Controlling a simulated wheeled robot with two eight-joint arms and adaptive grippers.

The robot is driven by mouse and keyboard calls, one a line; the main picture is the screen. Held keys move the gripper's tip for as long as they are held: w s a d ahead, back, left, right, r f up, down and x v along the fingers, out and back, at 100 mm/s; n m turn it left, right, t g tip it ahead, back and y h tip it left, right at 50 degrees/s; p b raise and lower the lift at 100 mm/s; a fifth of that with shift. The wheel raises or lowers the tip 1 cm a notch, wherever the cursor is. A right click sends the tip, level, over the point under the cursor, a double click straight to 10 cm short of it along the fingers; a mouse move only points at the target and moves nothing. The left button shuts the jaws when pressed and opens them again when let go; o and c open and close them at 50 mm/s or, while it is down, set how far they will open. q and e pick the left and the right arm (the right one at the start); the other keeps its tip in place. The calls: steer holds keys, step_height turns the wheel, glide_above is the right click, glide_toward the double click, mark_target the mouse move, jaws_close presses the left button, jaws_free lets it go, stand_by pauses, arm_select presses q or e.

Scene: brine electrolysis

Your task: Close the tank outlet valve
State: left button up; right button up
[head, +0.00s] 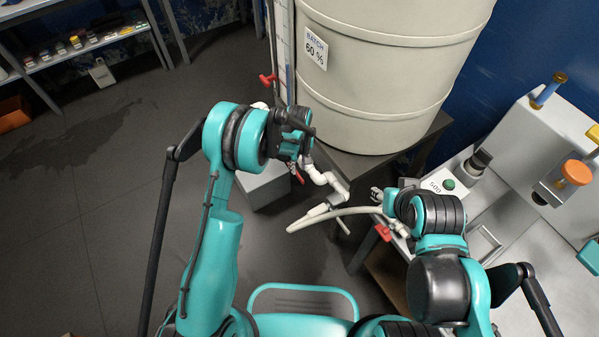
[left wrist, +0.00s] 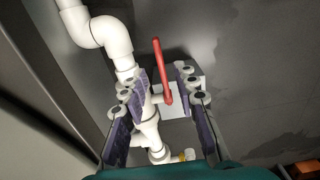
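The tank (head: 385,75) is a large pale barrel on a dark stand, with white outlet piping (head: 322,178) at its lower front. The outlet valve's red lever handle (left wrist: 162,70) shows in the left wrist view on the white pipe (left wrist: 118,40). Part of it shows in the head view (head: 298,174). My left gripper (head: 298,158) is at the valve. In the left wrist view its fingers (left wrist: 163,88) are apart, one on each side of the lever, with gaps visible. My right gripper (head: 379,195) is near the hose; its fingers are too small to read.
A pale hose (head: 335,213) runs from the pipe area toward the right bench (head: 515,235). A sight tube (head: 282,45) with another red handle (head: 267,80) stands left of the tank. A grey box (head: 262,187) sits on the floor below. The floor at left is clear.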

arm_select(q)
step_height(320, 180, down, 6)
steer(key=shift+r+b, duration=0.15)
steer(key=shift+b, duration=0.8)
jaws_close()
